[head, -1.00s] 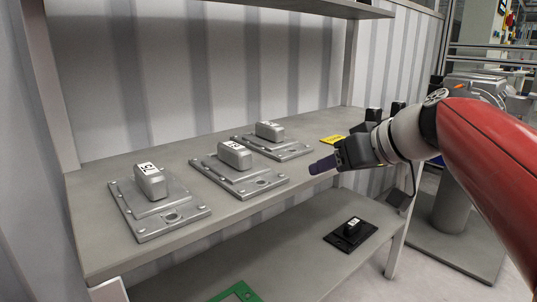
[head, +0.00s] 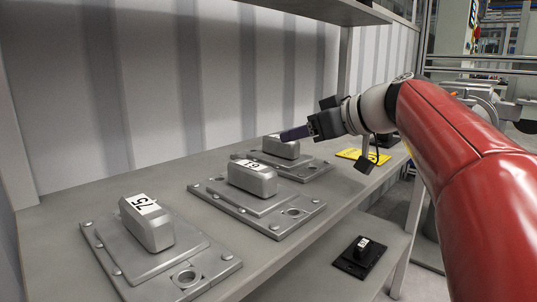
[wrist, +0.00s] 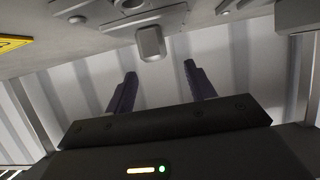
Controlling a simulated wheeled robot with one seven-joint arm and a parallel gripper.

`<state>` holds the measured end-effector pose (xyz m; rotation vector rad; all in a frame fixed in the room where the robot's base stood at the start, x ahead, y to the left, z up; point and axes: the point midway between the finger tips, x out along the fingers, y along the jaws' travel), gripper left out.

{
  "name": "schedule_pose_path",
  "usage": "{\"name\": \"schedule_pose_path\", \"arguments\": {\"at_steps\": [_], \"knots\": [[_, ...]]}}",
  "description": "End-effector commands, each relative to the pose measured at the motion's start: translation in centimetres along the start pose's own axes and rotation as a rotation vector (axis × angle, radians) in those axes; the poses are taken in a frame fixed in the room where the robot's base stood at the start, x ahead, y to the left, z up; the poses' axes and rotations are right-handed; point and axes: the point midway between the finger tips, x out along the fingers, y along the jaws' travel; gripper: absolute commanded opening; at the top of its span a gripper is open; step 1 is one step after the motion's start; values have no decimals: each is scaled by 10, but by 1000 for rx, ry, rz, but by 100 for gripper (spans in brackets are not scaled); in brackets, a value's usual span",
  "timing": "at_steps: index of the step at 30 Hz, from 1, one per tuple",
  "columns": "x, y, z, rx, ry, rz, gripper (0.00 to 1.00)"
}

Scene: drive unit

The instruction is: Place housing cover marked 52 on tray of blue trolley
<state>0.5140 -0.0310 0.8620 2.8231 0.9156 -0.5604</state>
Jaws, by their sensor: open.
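Three grey metal housing covers with raised grips stand in a row on the shelf. The near cover (head: 150,255) has a label that seems to read 75, and the middle cover (head: 255,207) one that seems to read 61. The far cover (head: 310,170) has its label mostly hidden by my gripper, so I cannot read it. My gripper (head: 292,134) is open and empty, just above the far cover's grip. In the wrist view, a grip (wrist: 150,43) shows beyond the open fingers (wrist: 158,70). No blue trolley or tray is in view.
The grey shelf (head: 60,220) has a yellow sign (head: 362,156) and dark parts at its far end. A black part (head: 360,256) lies on a lower shelf. An upper shelf (head: 320,8) overhangs, with a corrugated wall behind.

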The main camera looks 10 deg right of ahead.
Motion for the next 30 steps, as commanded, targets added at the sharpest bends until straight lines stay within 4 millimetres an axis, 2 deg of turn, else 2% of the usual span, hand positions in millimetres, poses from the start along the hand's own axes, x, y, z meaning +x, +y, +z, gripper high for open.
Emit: {"name": "schedule_pose_path", "arguments": {"at_steps": [3, 8, 16, 24, 30], "knots": [[15, 0, 1, 1, -2, -2, 55], [28, 1, 1, 1, -1, -1, 55], [66, 4, 2, 1, -2, -3, 55], [72, 5, 1, 1, -1, 0, 55], [72, 4, 1, 1, -1, 0, 30]]}}
